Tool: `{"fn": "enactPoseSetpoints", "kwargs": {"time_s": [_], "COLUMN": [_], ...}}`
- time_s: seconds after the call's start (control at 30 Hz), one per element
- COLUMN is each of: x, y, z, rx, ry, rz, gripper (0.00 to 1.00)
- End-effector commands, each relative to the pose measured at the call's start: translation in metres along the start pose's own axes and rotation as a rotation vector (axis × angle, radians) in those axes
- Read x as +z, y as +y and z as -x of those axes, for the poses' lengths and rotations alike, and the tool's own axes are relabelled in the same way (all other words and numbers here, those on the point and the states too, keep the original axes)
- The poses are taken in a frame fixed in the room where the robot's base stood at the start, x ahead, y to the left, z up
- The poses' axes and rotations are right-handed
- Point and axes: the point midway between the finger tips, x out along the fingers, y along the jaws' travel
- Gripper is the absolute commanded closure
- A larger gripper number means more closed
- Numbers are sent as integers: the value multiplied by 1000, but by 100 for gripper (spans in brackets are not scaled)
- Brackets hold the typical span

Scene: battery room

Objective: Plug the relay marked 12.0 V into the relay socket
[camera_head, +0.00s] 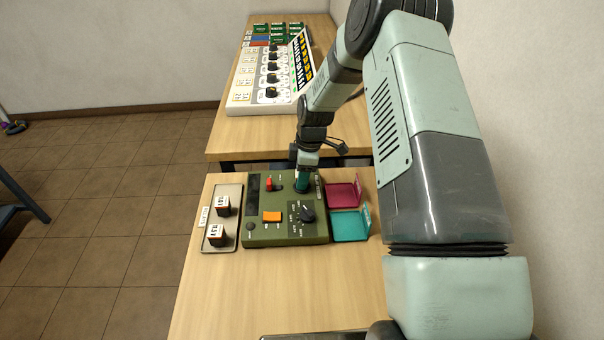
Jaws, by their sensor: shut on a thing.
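A green control box (258,233) sits on the near wooden table. Two dark relays with white labels, an upper one (223,206) and a lower one (217,237), stand on a grey tray (232,191) left of the box. Their label digits are too small to read surely. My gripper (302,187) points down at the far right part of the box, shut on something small. The held thing and the spot under it are hidden by the gripper, so I cannot tell its marking or whether it touches the box. I cannot make out the relay socket.
The box carries a red lever (268,184), an orange switch (272,217) and a black knob (307,215). Magenta (341,198) and teal (347,224) trays lie close on its right. A white panel with knobs (248,97) is on the far table. The near table front is mostly clear.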

Motion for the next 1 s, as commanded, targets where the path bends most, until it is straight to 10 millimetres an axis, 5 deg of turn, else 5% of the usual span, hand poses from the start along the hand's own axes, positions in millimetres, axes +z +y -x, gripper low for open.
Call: {"fn": "enactPoseSetpoints", "kwargs": {"time_s": [0.9, 0.93, 1.0], "x": [0, 0, 0], "y": [0, 0, 0], "z": [-2, -2, -2], "rx": [1, 1, 1], "ry": [0, 0, 0], "rz": [0, 0, 0], "gripper": [88, 54, 44]}}
